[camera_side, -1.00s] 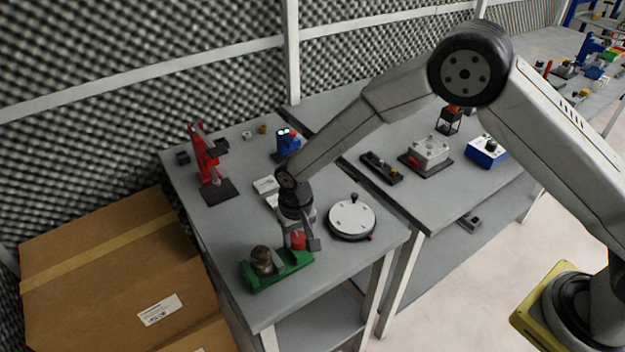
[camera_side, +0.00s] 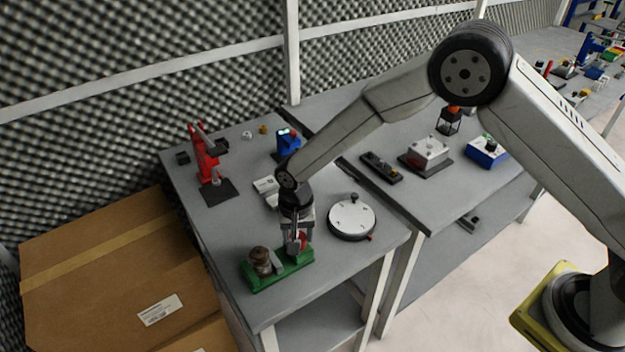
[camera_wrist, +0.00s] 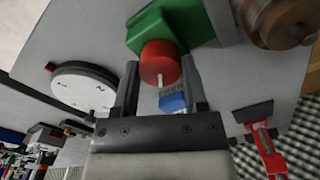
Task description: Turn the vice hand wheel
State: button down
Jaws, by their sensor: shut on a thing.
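The vice has a green base (camera_side: 292,268) at the near edge of the grey table, with a brown-grey round part (camera_side: 262,260) at its left end. Its red hand wheel (camera_side: 303,238) is at the right end, partly hidden by my gripper (camera_side: 298,246) in the side view. In the wrist view the red wheel (camera_wrist: 160,62) lies between the two fingers of my gripper (camera_wrist: 162,85), with a small pale pin on its face. The fingers are shut on the wheel. The green base (camera_wrist: 165,25) shows behind it.
A white round disc (camera_side: 352,217) stands just right of the vice. A red press (camera_side: 207,160) and a blue device (camera_side: 288,143) stand farther back. A white block (camera_side: 266,186) lies behind my gripper. Cardboard boxes (camera_side: 110,270) stand left of the table.

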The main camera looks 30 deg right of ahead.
aim_at(300, 236)
jog(key=shift+c, duration=0.6)
grip_release()
jog(key=shift+r, duration=0.1)
jog(key=shift+r, duration=3.8)
jog(key=shift+d, duration=0.1)
jog(key=shift+d+r, duration=0.15)
jog(key=shift+d, duration=0.05)
jog(key=s+d+r+n+t, duration=0.1)
jog(key=s+d+r+n, duration=0.1)
jog(key=s+d, duration=0.7)
jog(key=s+d+r+n+t, duration=0.1)
jog(key=s+d+r+n, duration=0.2)
jog(key=s+d, duration=0.6)
jog(key=shift+d+r+n+t, duration=0.3)
jog(key=shift+d+r, duration=0.05)
jog(key=shift+d, duration=0.7)
